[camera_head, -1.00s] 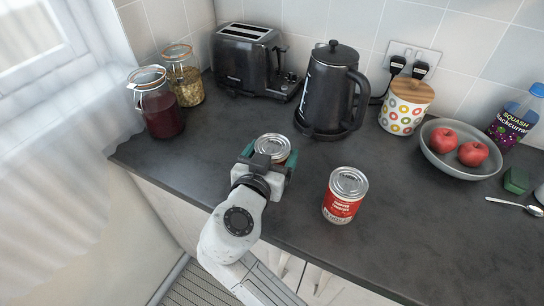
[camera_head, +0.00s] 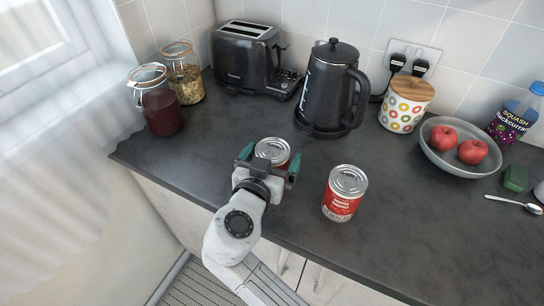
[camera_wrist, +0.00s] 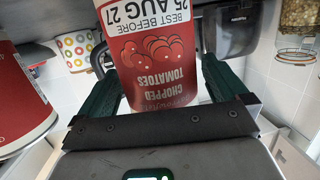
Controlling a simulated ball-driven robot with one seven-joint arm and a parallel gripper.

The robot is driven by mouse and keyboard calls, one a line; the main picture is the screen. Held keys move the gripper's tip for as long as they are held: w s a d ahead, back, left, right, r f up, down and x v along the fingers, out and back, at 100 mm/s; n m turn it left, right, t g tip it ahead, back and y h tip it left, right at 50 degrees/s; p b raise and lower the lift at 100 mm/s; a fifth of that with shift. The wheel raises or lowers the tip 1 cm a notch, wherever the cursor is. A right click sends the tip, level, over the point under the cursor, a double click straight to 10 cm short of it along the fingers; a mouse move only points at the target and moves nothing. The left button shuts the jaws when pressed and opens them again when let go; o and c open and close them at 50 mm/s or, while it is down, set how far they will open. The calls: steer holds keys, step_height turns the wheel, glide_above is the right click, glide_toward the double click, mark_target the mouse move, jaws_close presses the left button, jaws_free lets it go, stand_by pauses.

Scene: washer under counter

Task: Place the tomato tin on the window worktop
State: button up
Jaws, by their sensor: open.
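A red tomato tin (camera_head: 274,150) with a silver lid stands upright on the dark worktop (camera_head: 220,185), near its front edge and in front of the toaster. My gripper (camera_head: 268,160) is open, with one green finger on each side of this tin. In the wrist view the tin's label (camera_wrist: 158,60) reads "chopped tomatoes" and appears upside down between the fingers, with a visible gap at the right finger. A second red tin (camera_head: 343,198) stands upright to the right of my gripper; it shows at the left edge of the wrist view (camera_wrist: 18,100).
Behind stand two glass jars (camera_head: 157,105), the toaster (camera_head: 246,58), the black kettle (camera_head: 333,90) and a spotted canister (camera_head: 404,108). A bowl of red fruit (camera_head: 458,160), a squash bottle (camera_head: 515,118) and a spoon (camera_head: 515,204) are at right. The worktop left of my gripper is clear.

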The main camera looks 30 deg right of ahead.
steer(key=shift+r, duration=0.25)
steer(key=b+v, duration=0.2)
steer(key=v, duration=1)
